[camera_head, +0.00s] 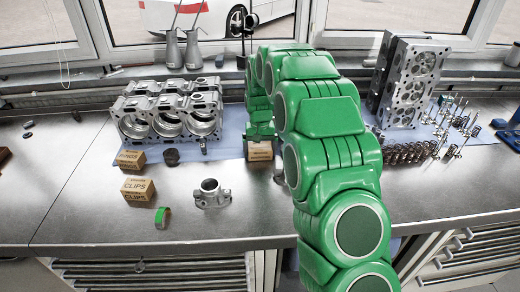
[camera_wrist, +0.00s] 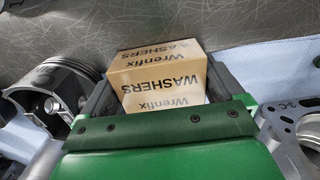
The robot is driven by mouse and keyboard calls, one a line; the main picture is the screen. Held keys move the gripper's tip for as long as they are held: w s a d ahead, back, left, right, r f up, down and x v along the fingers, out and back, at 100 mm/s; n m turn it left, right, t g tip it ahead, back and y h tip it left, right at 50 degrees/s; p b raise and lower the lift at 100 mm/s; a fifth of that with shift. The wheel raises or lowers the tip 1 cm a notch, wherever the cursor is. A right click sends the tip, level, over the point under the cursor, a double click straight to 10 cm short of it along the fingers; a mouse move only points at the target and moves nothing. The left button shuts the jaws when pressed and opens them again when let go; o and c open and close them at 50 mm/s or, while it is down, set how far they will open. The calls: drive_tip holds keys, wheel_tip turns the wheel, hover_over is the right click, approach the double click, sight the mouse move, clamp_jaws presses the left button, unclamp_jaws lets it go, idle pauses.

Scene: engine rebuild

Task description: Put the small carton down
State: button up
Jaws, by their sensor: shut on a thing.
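The small carton (camera_wrist: 158,78) is tan and marked "Wrenfix WASHERS" in the wrist view. My gripper (camera_wrist: 160,88) is shut on it, with a grey finger along each side. In the head view the carton (camera_head: 260,151) shows below my green wrist, near the front of the blue mat on the bench. Its lower part is hidden in the wrist view, and I cannot tell whether it touches the surface below.
An engine block (camera_head: 170,112) stands on the blue mat to the left. A cylinder head (camera_head: 410,80) and several valves and springs are right. Bare bench lies front left.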

sight(260, 146)
drive_tip(key=shift+f, duration=0.15)
drive_tip(key=o, duration=0.9)
drive_tip(key=shift+c, duration=0.2)
wheel_tip(260, 146, up, 12)
drive_tip(key=s+d+r, duration=0.2)
drive_tip(key=s+r, duration=0.1)
drive_tip(key=s, duration=0.3)
drive_tip(key=s+d+r, duration=0.1)
drive_tip(key=s+r, duration=0.2)
drive_tip(key=s, duration=0.3)
drive_tip(key=s+d+g, duration=0.1)
drive_tip(key=s+d, duration=0.2)
drive_tip(key=s, duration=1.6)
drive_tip(key=s+d+f, duration=0.1)
drive_tip(key=s+d, duration=0.2)
drive_tip(key=s, duration=1.6)
drive_tip(key=shift+s+f+g, duration=0.25)
drive_tip(key=shift+s+g, duration=0.1)
drive_tip(key=shift+g, duration=0.05)
drive_tip(key=shift+s+f, duration=0.1)
drive_tip(key=shift+s, duration=0.2)
drive_tip(key=shift+c, duration=0.5)
